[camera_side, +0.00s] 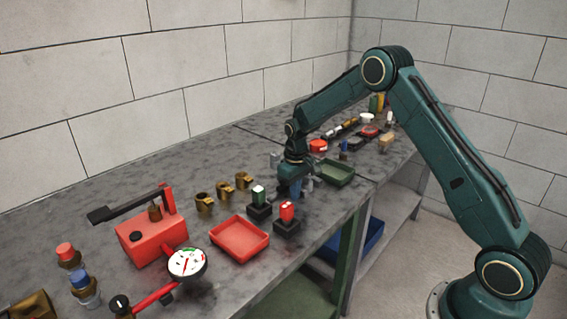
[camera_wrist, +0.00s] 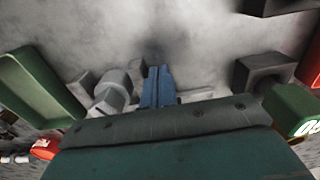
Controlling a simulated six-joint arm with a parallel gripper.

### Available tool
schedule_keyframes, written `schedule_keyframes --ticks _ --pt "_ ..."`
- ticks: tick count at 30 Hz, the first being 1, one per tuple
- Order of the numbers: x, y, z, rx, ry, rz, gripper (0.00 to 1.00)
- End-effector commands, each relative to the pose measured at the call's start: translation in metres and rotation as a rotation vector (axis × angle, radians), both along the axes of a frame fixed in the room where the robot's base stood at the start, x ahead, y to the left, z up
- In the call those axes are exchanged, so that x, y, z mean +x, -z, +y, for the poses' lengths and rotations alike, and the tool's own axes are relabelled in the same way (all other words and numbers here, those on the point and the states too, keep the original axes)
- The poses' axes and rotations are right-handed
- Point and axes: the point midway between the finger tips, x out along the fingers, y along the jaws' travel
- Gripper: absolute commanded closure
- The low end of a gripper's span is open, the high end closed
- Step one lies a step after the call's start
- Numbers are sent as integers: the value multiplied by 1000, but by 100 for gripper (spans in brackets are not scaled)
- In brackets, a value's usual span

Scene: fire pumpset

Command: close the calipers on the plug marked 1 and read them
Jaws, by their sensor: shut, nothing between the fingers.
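My gripper (camera_wrist: 156,88) is shut, its blue fingers together and empty. In the side view my gripper (camera_side: 292,190) points down close to the bench top. Beside its fingers in the wrist view lies a pale grey round part (camera_wrist: 112,86) with flat grey pieces around it; these may be the calipers and a plug, but I cannot tell. Whether the fingers touch them is unclear. No mark 1 is readable, and no caliper reading shows. My gripper's body hides the near part of the wrist view.
A green tray (camera_side: 336,173) stands right of my gripper. Green (camera_side: 258,195) and red (camera_side: 287,212) pieces on black bases stand to its left and front. A red tray (camera_side: 239,239), brass fittings (camera_side: 224,190), a red pump (camera_side: 150,240) and a dial gauge (camera_side: 187,263) lie further left.

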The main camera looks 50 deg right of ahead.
Motion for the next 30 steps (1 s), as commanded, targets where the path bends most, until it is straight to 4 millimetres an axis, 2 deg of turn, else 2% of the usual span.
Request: schedule_keyframes --ticks 30 --pt "1 0 -14 -1 1 -1 100"
